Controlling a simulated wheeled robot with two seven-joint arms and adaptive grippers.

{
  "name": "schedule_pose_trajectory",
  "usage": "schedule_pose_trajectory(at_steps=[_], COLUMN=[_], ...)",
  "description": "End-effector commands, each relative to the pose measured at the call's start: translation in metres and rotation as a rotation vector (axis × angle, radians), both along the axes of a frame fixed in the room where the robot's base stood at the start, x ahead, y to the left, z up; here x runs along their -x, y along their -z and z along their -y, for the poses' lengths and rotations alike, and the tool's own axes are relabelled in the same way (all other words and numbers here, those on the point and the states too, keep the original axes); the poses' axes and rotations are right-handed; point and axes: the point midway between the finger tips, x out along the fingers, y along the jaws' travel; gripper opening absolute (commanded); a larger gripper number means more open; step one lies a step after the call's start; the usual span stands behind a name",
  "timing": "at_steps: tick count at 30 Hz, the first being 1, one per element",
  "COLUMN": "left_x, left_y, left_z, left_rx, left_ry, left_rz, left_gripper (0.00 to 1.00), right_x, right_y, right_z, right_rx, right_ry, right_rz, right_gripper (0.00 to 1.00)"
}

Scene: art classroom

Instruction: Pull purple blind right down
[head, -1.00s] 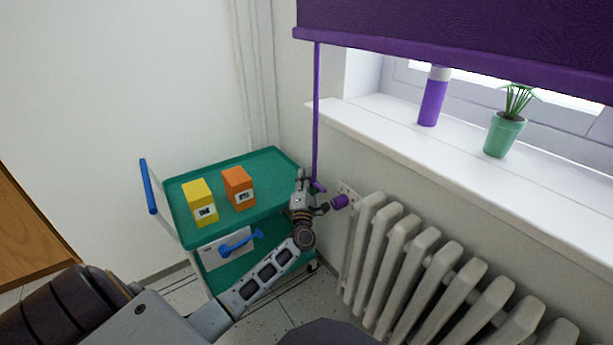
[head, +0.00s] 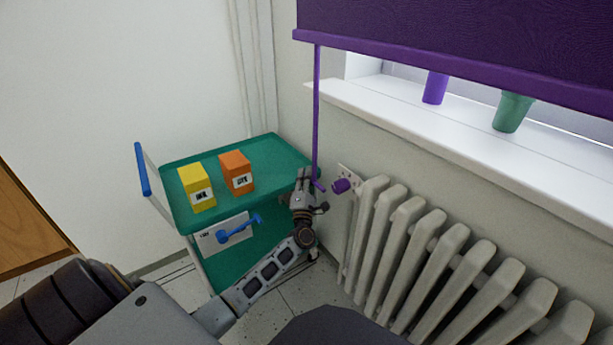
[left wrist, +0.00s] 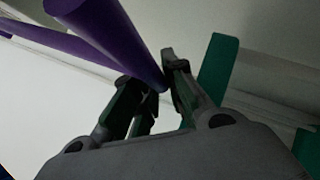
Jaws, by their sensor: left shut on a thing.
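The purple blind (head: 440,35) hangs over the upper part of the window, its lower edge above the white sill. A thin purple pull rod (head: 316,110) hangs from the left end of that edge. My left gripper (head: 308,178) is shut on the rod near its lower end, beside the trolley. In the left wrist view the purple rod (left wrist: 120,38) runs down between the fingertips of my left gripper (left wrist: 163,85). The grip is partly hidden by the fingers. My right gripper is not in view.
A green trolley (head: 185,220) with a yellow box (head: 196,188) and an orange box (head: 237,172) stands left of my gripper. A white radiator (head: 440,260) is to the right, below the sill (head: 400,118). A purple plug (head: 342,186) is close by on the wall.

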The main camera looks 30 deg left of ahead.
Motion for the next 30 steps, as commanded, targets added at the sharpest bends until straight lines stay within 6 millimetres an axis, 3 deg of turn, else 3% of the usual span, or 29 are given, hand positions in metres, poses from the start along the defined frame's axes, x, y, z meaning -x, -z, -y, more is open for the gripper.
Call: schedule_pose_trajectory(at_steps=[9,10,15,30], left_x=[0.0002,0.0002,0.0001,0.0000], left_y=[0.0014,0.0014,0.0008,-0.0003], left_z=[0.0007,0.0008,0.0005,-0.0002], left_rx=[0.001,0.001,0.000,0.000], left_ry=[0.001,0.001,0.000,0.000], left_rz=[-0.002,-0.002,-0.001,-0.001], left_gripper=[0.00,0.17,0.35,0.35], right_x=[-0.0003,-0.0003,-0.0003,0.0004], right_y=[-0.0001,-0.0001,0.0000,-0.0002], right_z=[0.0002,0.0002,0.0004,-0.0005], right_rx=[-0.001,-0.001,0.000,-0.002], right_ry=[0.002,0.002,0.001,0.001], right_rz=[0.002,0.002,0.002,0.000], right_gripper=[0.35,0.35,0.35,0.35])
